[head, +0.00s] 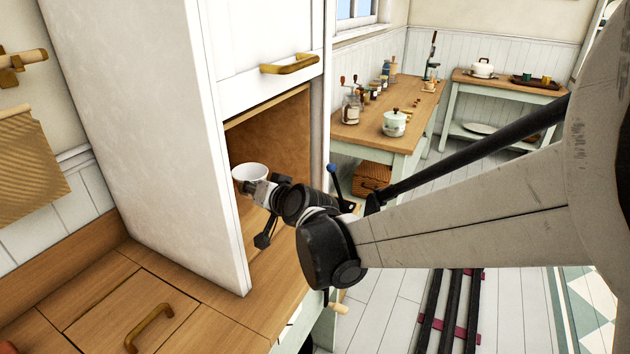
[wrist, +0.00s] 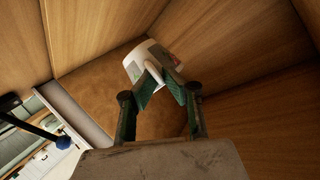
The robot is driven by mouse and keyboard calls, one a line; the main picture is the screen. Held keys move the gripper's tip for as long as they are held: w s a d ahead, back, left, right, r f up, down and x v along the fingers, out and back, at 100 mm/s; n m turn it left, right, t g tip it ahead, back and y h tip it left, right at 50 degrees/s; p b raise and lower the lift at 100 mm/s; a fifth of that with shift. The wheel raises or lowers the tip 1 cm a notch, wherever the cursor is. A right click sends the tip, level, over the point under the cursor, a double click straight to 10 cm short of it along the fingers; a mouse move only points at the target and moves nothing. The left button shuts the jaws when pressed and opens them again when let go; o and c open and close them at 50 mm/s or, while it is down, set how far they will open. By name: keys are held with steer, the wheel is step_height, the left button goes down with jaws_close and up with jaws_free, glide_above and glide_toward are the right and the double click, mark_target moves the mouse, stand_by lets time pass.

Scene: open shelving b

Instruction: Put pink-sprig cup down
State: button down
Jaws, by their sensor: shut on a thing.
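The white pink-sprig cup (head: 250,174) is at the open compartment of the tall white cabinet in the head view, at the end of my arm. My gripper (head: 262,190) is beside the cup. In the wrist view the cup (wrist: 148,62) shows a coloured print on its side, and my gripper (wrist: 163,85) is shut on its handle. Wooden compartment walls surround it. Whether the cup's base touches a surface cannot be told.
The white cabinet side (head: 170,130) stands close left of the gripper, with a drawer and brass handle (head: 290,64) above. A wooden counter (head: 75,275) lies below. A table (head: 385,125) with jars and a lidded pot (head: 394,123) stands farther back.

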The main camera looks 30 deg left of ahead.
steer(key=f, duration=0.1)
steer(key=s+f+b, duration=0.1)
steer(key=a+f+b, duration=0.1)
steer(key=f, duration=0.1)
steer(key=shift+s, duration=0.4)
step_height(320, 180, down, 4)
steer(key=shift+w+r+b, duration=0.1)
steer(key=shift+w+b, duration=0.05)
steer(key=shift+b, duration=1.1)
steer(key=shift+d, duration=0.1)
steer(key=c, duration=1.8)
jaws_free()
steer(key=shift+w, duration=0.1)
steer(key=shift+c, duration=0.2)
